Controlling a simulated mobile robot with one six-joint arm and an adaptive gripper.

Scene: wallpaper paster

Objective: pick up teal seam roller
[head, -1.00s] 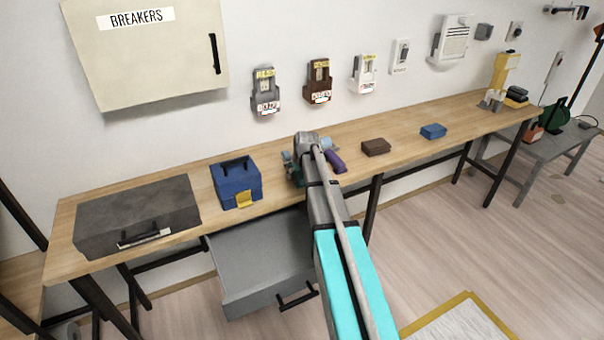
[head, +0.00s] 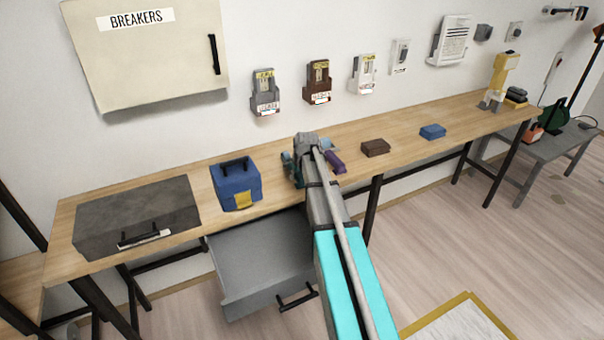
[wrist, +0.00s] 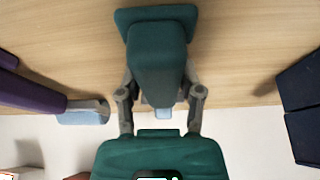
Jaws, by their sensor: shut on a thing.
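The teal seam roller (wrist: 158,70) is between the two grey fingers of my gripper (wrist: 161,98) in the wrist view. The fingers are shut on its teal handle, one on each side. A bit of its light blue roller (wrist: 163,113) shows below the handle. Another teal shape fills the bottom of that view; I cannot tell what it is. In the head view my gripper (head: 304,165) is over the workbench, with teal showing at its left edge. My arm hides most of the roller there. I cannot tell whether the roller touches the bench.
A purple seam roller (head: 335,162) lies close to the right of my gripper. The blue box (head: 236,186) is to the left, beside a dark grey case (head: 138,217). Brown (head: 375,148) and blue (head: 432,132) blocks lie farther right. An open drawer (head: 262,262) juts out below the bench (head: 400,130).

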